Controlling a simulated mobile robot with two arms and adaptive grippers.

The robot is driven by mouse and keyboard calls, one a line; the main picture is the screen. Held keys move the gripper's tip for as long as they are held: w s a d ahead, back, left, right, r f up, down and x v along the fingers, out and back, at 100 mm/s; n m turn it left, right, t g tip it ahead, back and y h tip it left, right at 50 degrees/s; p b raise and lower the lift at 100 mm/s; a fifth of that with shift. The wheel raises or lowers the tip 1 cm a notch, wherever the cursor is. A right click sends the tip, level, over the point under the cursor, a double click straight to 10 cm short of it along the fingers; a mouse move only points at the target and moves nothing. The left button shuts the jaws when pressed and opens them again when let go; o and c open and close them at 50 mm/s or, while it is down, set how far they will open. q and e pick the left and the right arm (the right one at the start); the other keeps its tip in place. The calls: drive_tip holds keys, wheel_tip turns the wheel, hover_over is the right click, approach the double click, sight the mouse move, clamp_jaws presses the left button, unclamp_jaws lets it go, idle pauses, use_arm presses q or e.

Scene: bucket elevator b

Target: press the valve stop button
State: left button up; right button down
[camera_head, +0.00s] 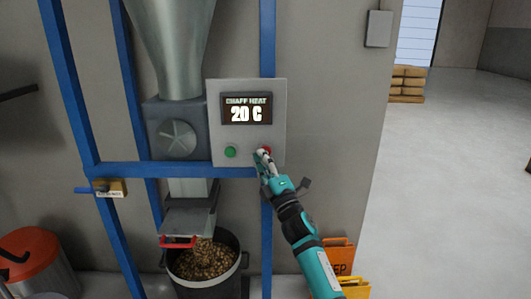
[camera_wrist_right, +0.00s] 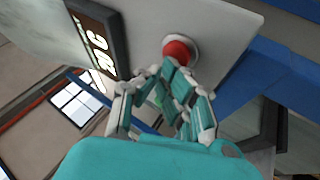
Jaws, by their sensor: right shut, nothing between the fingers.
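The grey control panel (camera_head: 281,95) hangs by the blue frame and its display reads "CHAFF HEAT 20 C". The red button (camera_head: 266,150) is at its lower right, partly covered by my right gripper (camera_head: 262,154). The green button (camera_head: 230,152) is at its lower left. In the right wrist view the red button (camera_wrist_right: 178,50) stands out on a pale round collar, just past the fingertips of my right gripper (camera_wrist_right: 163,72). The fingers are shut and empty. I cannot tell whether they touch the button. My left gripper is out of view.
Blue frame bars (camera_head: 180,170) cross below the panel. A chute with a red-handled gate (camera_head: 178,241) stands over a dark bucket (camera_head: 245,262) of brown pieces. An orange-lidded bin (camera_head: 30,250) is at left. Yellow signs (camera_head: 355,285) stand behind my forearm. Open floor (camera_head: 450,180) lies right.

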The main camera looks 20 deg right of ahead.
drive_tip(key=shift+s+a+p, duration=0.25)
drive_tip(key=shift+s+p, duration=0.35)
drive_tip(key=shift+s, duration=0.45)
drive_tip(key=s, duration=0.2)
drive_tip(key=s+a+p, duration=0.1)
drive_tip(key=s+p, duration=0.1)
drive_tip(key=s, duration=0.1)
drive_tip(key=shift+s+a, duration=0.35)
idle(0.3)
